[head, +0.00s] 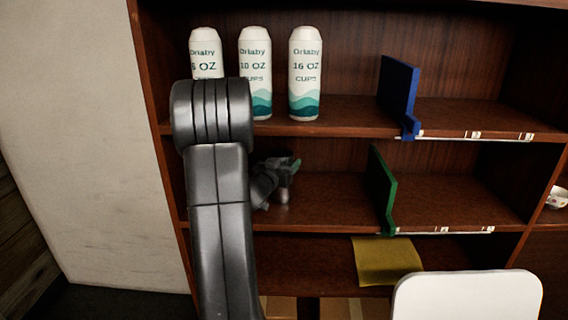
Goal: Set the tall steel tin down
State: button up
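My gripper (287,170) is small and dark in the head view, in front of the middle shelf (330,205) of the brown shelving unit. My own grey arm stands in front of the left of the unit and hides part of it. A small green patch shows at the gripper's tip; I cannot tell what it is. Whether the fingers are open or shut is too small to tell. I cannot make out a tall steel tin anywhere; one may be hidden behind my arm or gripper.
White cup sleeves (305,75) stand on the upper shelf. A blue divider (398,95) and a green divider (382,190) stand on the upper and middle shelves. A yellow sheet (385,262) hangs below. A white chair back (465,298) is front right.

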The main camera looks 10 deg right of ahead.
jog(key=o, duration=1.2)
jog(key=shift+r+p, duration=0.25)
jog(key=shift+p, duration=0.05)
jog(key=v, duration=1.2)
jog(key=shift+f, duration=0.1)
jog(key=shift+d, duration=0.1)
